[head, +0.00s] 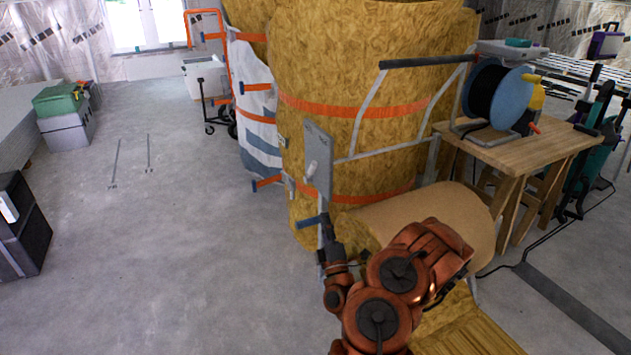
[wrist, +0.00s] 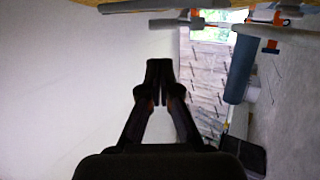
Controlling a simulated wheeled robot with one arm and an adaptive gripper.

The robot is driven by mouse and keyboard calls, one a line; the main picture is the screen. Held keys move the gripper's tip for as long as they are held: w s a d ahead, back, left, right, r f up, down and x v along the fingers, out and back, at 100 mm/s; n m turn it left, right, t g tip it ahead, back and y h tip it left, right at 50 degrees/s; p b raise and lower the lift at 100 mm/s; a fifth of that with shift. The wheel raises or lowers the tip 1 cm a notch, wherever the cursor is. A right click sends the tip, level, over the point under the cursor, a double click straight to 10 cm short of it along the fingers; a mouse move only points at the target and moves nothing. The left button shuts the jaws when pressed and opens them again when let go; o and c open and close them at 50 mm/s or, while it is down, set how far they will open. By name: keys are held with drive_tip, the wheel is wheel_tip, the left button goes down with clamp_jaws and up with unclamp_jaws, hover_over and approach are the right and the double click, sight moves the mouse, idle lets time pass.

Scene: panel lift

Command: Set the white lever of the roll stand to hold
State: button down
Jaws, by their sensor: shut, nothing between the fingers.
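The roll stand's grey upright plate (head: 319,150) stands in front of the large tan roll in the head view. The white lever (head: 312,171) is on this plate, at its left side, and looks nearly upright with a slight tilt. Any marking for hold is too small to read. My gripper (head: 325,222) is below the plate and lever, close to a blue grip (head: 307,222), and apart from the lever. In the wrist view my gripper (wrist: 158,68) is shut and empty, with a blue grip (wrist: 241,68) to its right. I cannot make out the lever for sure there.
A brown sheet roll (head: 440,215) lies behind my arm. A wooden table (head: 540,150) with a blue cable reel (head: 505,100) stands at the right. A cable crosses the floor at the right. The concrete floor (head: 180,230) at the left is mostly clear.

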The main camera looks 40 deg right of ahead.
drive_tip(key=shift+w, duration=0.1)
approach(314, 170)
drive_tip(key=shift+b+x, duration=1.8)
drive_tip(key=shift+x, duration=1.75)
drive_tip(key=shift+r+p, duration=0.15)
drive_tip(key=shift+p, duration=0.15)
